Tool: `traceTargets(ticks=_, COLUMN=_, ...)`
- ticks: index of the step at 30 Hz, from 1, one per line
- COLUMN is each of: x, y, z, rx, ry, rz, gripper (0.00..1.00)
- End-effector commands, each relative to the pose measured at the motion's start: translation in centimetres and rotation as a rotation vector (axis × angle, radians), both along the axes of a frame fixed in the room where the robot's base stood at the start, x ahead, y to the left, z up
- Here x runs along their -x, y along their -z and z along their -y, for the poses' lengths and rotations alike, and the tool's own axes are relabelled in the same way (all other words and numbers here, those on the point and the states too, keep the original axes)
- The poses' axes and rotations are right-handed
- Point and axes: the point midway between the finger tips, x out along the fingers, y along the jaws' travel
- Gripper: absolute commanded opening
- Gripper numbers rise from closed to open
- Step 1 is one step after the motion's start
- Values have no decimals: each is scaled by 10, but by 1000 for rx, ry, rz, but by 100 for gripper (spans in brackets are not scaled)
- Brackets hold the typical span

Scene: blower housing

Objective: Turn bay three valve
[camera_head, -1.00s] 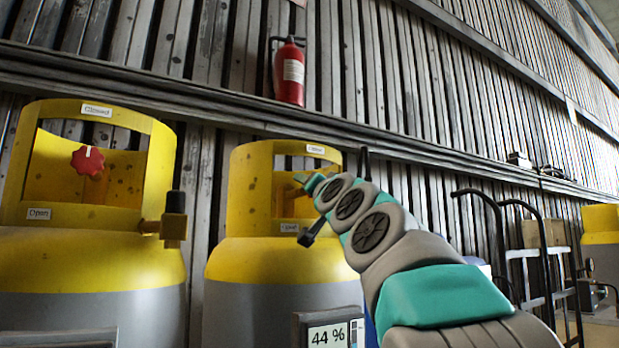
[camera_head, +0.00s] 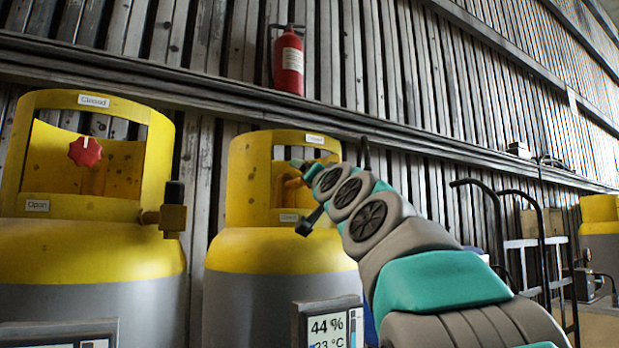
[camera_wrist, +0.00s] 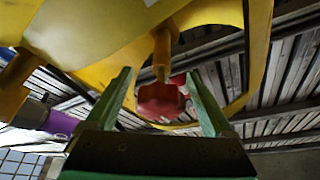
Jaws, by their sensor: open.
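A red valve knob (camera_wrist: 160,102) shows in the wrist view on a yellow stem (camera_wrist: 161,55), inside the yellow collar (camera_wrist: 262,40) of a tank. My gripper (camera_wrist: 157,73) is open, with one green finger on each side of the knob. I cannot tell whether either finger touches it. In the head view my gripper (camera_head: 300,166) reaches into the collar opening of the middle yellow and grey tank (camera_head: 282,250), and the knob there is hidden. The left tank (camera_head: 90,255) has a red knob (camera_head: 85,151) with a white mark, pointing up toward the upper label.
A display (camera_head: 328,324) reading 44 % stands before the middle tank. A brass side fitting (camera_head: 172,217) sticks out from the left tank. A fire extinguisher (camera_head: 288,62) hangs on the slatted wall. A hand truck (camera_head: 548,260) and another yellow tank (camera_head: 600,215) stand at the right.

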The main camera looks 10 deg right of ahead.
Motion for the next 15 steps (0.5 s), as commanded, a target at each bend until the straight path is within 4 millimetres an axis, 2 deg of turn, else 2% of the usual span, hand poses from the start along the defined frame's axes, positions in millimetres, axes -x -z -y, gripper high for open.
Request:
traceTargets(ticks=8, x=5, y=2, z=0, rx=0, ry=0, rz=0, gripper=87)
traceTargets(ticks=15, x=28, y=11, z=1, rx=0, ry=-2, rz=0, gripper=87)
